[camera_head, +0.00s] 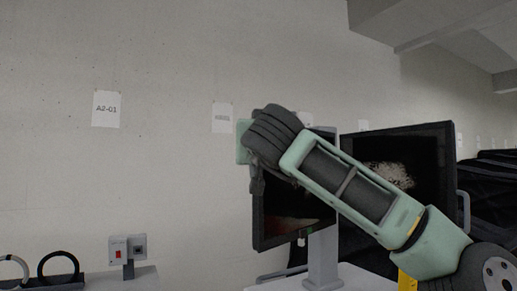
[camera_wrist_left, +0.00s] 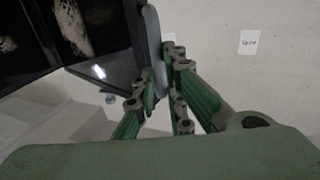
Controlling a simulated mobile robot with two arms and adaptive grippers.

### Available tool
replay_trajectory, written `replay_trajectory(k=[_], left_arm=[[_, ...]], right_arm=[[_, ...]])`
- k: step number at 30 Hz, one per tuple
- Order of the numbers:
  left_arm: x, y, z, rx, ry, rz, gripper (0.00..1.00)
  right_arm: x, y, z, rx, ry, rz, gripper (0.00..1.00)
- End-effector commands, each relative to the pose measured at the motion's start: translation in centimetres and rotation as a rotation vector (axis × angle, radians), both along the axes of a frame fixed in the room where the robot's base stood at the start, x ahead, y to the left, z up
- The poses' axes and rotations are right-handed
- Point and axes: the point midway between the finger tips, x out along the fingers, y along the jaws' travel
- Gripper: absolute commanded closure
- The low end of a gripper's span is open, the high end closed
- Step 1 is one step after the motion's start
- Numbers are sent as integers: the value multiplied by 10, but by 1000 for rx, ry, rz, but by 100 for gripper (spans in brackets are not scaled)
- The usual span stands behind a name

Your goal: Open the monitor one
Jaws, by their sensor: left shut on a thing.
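Two dark monitors stand side by side in the head view. The nearer left monitor (camera_head: 285,225) is on a grey stand, partly hidden behind my arm. The right monitor (camera_head: 425,155) shows a speckled pale patch. I cannot tell which is monitor one. My left gripper (camera_head: 257,183) reaches down at the left monitor's left edge. In the left wrist view, the left gripper (camera_wrist_left: 166,75) is shut on a grey bar (camera_wrist_left: 153,45) at the edge of a dark monitor (camera_wrist_left: 85,35). My right gripper is not in view.
A small grey box with a red switch (camera_head: 117,248) and black rings (camera_head: 60,268) stand at the lower left. A black cover (camera_head: 493,205) drapes things at the right. The wall with paper labels (camera_head: 106,108) is bare on the left.

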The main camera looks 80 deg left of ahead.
Motion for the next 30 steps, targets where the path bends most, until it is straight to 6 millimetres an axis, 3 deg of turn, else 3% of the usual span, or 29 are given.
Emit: replay_trajectory(k=[5,6,12,23,30], left_arm=[[-1,0,0,0,0,4,100],[-1,0,0,0,0,4,88],[-1,0,0,0,0,3,72],[0,-5,1,1,1,1,72],[0,-45,1,4,-1,0,72]], right_arm=[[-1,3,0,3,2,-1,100],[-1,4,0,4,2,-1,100],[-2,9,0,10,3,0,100],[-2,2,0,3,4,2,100],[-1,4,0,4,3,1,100]])
